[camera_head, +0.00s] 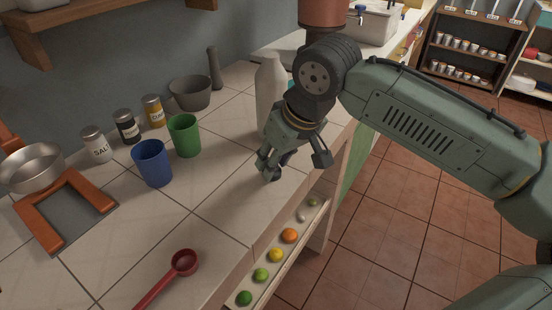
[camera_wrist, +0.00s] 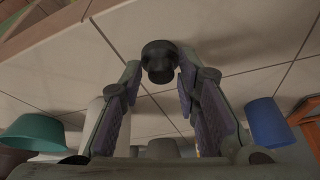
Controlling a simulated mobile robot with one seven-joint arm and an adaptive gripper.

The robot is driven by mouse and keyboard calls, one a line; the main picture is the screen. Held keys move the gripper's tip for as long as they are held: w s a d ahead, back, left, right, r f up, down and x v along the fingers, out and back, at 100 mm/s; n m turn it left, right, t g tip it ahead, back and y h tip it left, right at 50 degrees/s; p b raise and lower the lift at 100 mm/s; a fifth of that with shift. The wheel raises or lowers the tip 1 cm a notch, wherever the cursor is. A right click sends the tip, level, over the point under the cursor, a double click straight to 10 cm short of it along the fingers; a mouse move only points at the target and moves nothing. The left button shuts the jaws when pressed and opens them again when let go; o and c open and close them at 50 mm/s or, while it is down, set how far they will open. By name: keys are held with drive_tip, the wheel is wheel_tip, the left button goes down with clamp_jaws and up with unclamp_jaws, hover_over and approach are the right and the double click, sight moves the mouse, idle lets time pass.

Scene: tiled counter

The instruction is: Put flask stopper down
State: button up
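The flask stopper (camera_wrist: 160,62) is a small dark piece with a wide rounded end and a narrower end. In the wrist view it is between and just beyond the fingertips of my gripper (camera_wrist: 160,68), over the pale tiles, with a shadow beside it. The fingers are spread, with narrow gaps showing on both sides of the stopper. In the head view my gripper (camera_head: 295,165) points down low over the counter's right edge with its fingers apart. The stopper is mostly hidden there. I cannot tell for certain whether it touches the tiles.
A pale bottle (camera_head: 269,95) stands close behind my gripper. Green (camera_head: 184,135) and blue (camera_head: 152,163) cups, a grey mortar (camera_head: 190,93) and spice jars stand to the left. A red ladle (camera_head: 183,263) lies in front. The tiles between are clear.

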drive_tip(key=shift+o, duration=0.8)
drive_tip(key=shift+r, duration=0.3)
drive_tip(key=v, duration=1.1)
drive_tip(key=shift+s+r, duration=0.15)
drive_tip(key=shift+r, duration=0.1)
drive_tip(key=shift+d, duration=0.1)
